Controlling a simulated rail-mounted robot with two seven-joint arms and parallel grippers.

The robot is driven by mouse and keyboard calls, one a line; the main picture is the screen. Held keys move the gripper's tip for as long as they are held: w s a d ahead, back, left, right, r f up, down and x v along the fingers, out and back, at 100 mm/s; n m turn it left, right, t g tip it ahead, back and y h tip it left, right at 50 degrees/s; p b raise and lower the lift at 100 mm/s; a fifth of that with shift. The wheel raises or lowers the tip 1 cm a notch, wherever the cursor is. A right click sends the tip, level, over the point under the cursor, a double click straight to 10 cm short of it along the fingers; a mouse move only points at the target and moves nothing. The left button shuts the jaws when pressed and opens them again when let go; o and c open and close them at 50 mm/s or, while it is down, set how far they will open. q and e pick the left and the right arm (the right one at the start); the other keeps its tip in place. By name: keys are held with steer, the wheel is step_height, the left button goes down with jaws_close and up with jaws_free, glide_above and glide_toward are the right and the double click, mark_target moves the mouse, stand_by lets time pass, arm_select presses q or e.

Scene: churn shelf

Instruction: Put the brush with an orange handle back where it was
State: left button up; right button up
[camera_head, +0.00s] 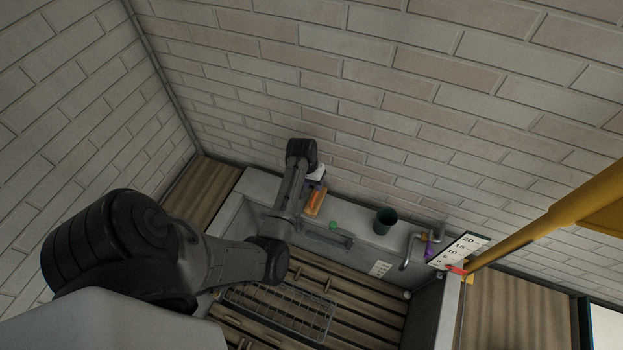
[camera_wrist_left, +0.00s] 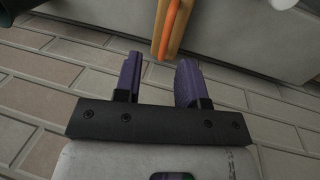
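The brush with an orange handle (camera_head: 315,202) lies on the grey ledge at the back of the sink, close to the brick wall. In the left wrist view its orange and tan length (camera_wrist_left: 171,28) shows at the top, just beyond the fingertips and roughly in line with the gap between them; part of it is cut off by the frame. My left gripper (camera_head: 313,184) is above the brush in the head view. In the left wrist view its two purple fingers (camera_wrist_left: 159,75) are apart with nothing between them. My right gripper does not show.
A dark green cup (camera_head: 384,221), a small green item (camera_head: 333,225) and a metal tap (camera_head: 407,252) are right of the brush along the ledge. A wire rack (camera_head: 280,310) lies over wooden slats below. A yellow beam (camera_head: 560,212) crosses the right side.

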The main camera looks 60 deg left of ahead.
arm_select(q)
steer(key=s+d+r+m, duration=0.3)
steer(key=s+d, duration=0.3)
steer(key=d, duration=0.3)
steer(key=s+d+r+m+t+y, duration=0.1)
steer(key=s+d+r+m, duration=0.2)
steer(key=s+d, duration=0.3)
steer(key=s+d+r+m+t, duration=0.1)
steer(key=s+d+r+m, duration=0.2)
steer(key=d, duration=0.9)
steer(key=s+m, duration=0.1)
steer(key=s, duration=0.2)
steer(key=shift+d+r+y, duration=0.25)
steer(key=shift+r+y, duration=0.05)
steer(key=shift+r, duration=0.05)
